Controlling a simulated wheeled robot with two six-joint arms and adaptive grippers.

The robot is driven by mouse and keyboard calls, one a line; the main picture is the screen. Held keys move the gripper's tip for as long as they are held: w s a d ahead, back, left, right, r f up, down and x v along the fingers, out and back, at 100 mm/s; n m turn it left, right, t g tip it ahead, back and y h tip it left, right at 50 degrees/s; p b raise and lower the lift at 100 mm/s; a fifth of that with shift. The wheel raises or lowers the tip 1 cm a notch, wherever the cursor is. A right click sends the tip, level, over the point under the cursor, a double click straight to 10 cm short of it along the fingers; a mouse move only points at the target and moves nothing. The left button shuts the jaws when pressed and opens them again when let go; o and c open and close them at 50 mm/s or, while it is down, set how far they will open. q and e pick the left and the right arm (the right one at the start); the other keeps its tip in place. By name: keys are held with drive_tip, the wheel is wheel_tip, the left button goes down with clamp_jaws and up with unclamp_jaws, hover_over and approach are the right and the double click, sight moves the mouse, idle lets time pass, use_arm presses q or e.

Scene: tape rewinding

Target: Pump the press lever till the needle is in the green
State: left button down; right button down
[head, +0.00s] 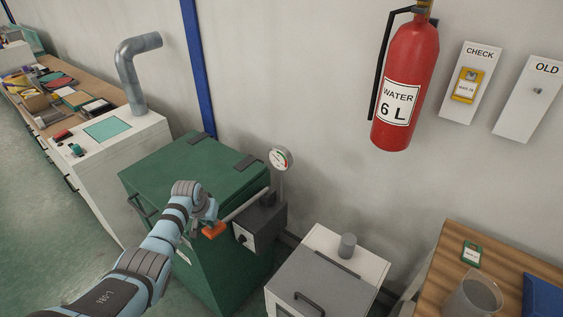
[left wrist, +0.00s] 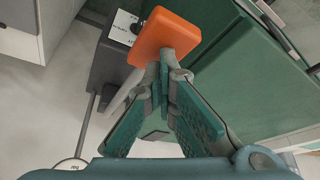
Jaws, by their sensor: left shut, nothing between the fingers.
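The press is a green cabinet (head: 185,165) with a dark grey pump box (head: 266,222) on its right side. A light grey lever (head: 246,205) runs from the box to an orange handle (head: 213,231). The handle (left wrist: 166,36) also shows in the left wrist view. A round gauge (head: 281,158) stands on a post above the box; its needle is too small to read. My left gripper (head: 212,219) is shut and empty, its fingertips (left wrist: 168,62) right at the orange handle. I cannot tell whether they touch it. My right gripper is out of view.
A grey-lidded white bin (head: 325,275) stands right of the press. A wooden table (head: 500,262) with a clear cup (head: 474,296) is at the lower right. A white cabinet (head: 105,150) with a pipe stands at left. A red extinguisher (head: 408,80) hangs on the wall.

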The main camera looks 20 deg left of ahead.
use_arm(q)
drive_tip(key=shift+w+f+b, duration=0.15)
drive_tip(key=shift+f+b, duration=3.25)
drive_tip(key=shift+f, duration=0.65)
wheel_tip(320, 180, up, 10)
drive_tip(key=p, duration=0.9)
drive_tip(key=shift+f+p, duration=0.2)
drive_tip(key=shift+p, duration=0.2)
drive_tip(key=shift+s+f+b, duration=0.2)
drive_tip(key=shift+f+b, duration=0.05)
drive_tip(key=shift+b, duration=0.05)
drive_tip(key=shift+f, duration=0.1)
